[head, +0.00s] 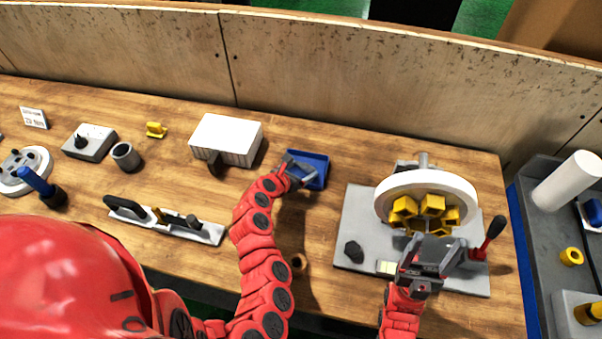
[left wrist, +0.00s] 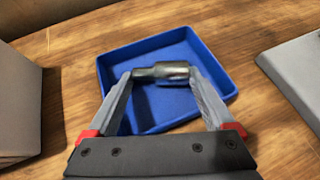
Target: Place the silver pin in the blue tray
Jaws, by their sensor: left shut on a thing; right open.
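The blue tray (head: 318,163) lies on the wooden bench in the head view, right of the white box. It also shows in the left wrist view (left wrist: 122,62). My left gripper (head: 301,169) is over the tray. In the left wrist view, my left gripper (left wrist: 160,88) is shut on the silver pin (left wrist: 162,73), which lies crosswise between the fingertips, over the tray opening. I cannot tell how high it is above the tray floor. In the head view the pin is hidden. My right gripper (head: 425,258) is open in front of the grinder wheel.
The white box (head: 227,139) stands left of the tray. The grinder (head: 428,196) with a white ring and yellow blocks stands on a grey plate (head: 355,215) to the right. A wooden wall (head: 300,75) runs behind. Tools lie at left.

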